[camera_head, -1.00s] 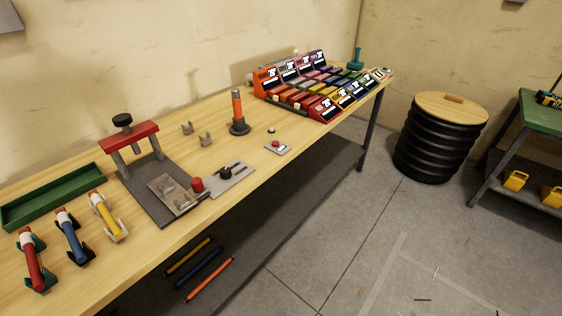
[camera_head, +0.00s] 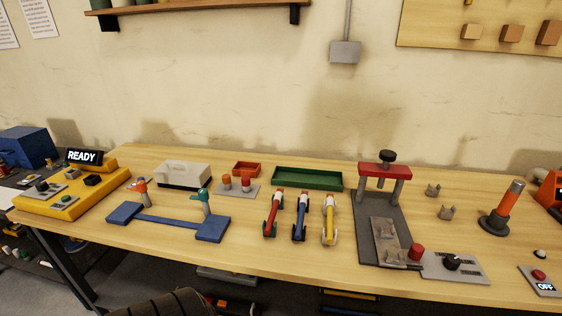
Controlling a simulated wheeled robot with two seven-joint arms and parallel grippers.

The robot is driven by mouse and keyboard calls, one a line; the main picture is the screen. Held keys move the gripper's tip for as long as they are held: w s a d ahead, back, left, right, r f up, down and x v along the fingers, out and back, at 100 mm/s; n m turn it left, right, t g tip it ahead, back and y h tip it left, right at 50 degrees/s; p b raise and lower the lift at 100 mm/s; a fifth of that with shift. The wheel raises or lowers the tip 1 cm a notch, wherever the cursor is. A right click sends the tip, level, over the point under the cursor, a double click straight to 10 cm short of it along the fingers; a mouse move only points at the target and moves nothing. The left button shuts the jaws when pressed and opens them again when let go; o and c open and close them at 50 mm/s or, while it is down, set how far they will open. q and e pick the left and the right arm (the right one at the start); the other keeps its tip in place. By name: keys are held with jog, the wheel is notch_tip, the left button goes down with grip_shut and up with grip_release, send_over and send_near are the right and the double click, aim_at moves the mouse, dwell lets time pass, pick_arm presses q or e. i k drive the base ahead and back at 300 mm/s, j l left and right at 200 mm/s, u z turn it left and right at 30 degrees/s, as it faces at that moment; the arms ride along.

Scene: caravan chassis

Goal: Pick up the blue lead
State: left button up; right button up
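The blue lead (camera_head: 300,216) lies on the wooden bench, between a red lead (camera_head: 271,214) on its left and a yellow lead (camera_head: 329,218) on its right. Each lead has a white section near its far end and rests on small dark or pale end pieces. The three lie roughly parallel, pointing away from me, with gaps between them. Neither of my grippers shows in the head view, so their state is hidden.
A green tray (camera_head: 308,179) lies behind the leads. A press with a red crossbar (camera_head: 385,171) stands right of them. A blue stand with a long bar (camera_head: 168,221) lies to the left. Bare bench top lies in front of the leads.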

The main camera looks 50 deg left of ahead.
aim_at(304, 197)
jog(key=u, duration=1.45)
